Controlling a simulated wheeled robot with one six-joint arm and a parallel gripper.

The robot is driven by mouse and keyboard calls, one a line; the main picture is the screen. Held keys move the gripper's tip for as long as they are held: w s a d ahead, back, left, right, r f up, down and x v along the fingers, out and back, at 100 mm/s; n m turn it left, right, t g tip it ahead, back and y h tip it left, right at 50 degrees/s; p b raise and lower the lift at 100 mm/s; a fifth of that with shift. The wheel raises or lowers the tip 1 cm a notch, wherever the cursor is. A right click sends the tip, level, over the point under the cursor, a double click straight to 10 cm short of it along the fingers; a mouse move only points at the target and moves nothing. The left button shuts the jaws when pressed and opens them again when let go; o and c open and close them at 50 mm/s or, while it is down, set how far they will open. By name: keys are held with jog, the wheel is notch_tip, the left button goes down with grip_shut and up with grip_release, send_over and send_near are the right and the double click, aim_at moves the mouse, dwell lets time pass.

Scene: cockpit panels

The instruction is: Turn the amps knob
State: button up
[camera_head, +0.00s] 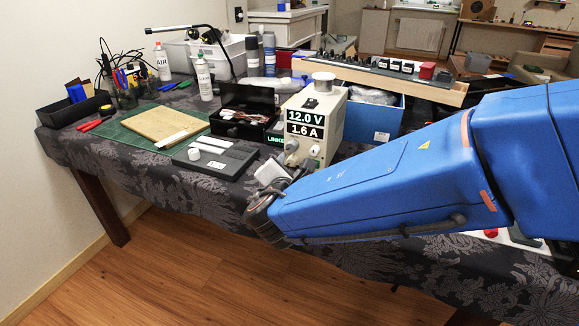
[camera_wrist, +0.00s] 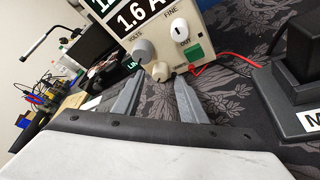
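The power supply (camera_head: 326,104) is a cream box on the table, with a display reading 12.0 V and 1.6 A. Its front also shows in the wrist view (camera_wrist: 207,18), tilted. There I see a grey knob (camera_wrist: 144,50) by the VOLTS label, a white knob (camera_wrist: 179,28) by FINE, and a cream knob (camera_wrist: 161,71) lower down. In the head view, my arm hides part of the supply's front.
A dark box with pale strips (camera_head: 213,158) lies left of the supply, near an open black case (camera_head: 245,113). A green mat (camera_head: 118,131) lies further left. A red cable (camera_wrist: 212,59) runs right of the supply. A black device (camera_wrist: 292,92) stands at right in the wrist view.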

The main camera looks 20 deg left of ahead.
jog(key=shift+w+a+f, duration=0.1)
jog(key=shift+w+f, duration=0.05)
jog(key=shift+w, duration=0.3)
grip_shut()
jog(key=shift+a+n+g+h, duration=0.15)
jog(key=shift+n+g+h, duration=0.25)
jog(key=shift+n+h, duration=0.5)
jog(key=n+h, duration=0.1)
jog(key=n, duration=0.1)
jog(key=shift+a+n, duration=0.1)
jog(key=shift+n, duration=0.3)
jog(key=n+h, duration=0.3)
jog(key=n, duration=0.1)
jog(key=shift+a+g+h, duration=0.25)
jog(key=shift+g+h, duration=0.05)
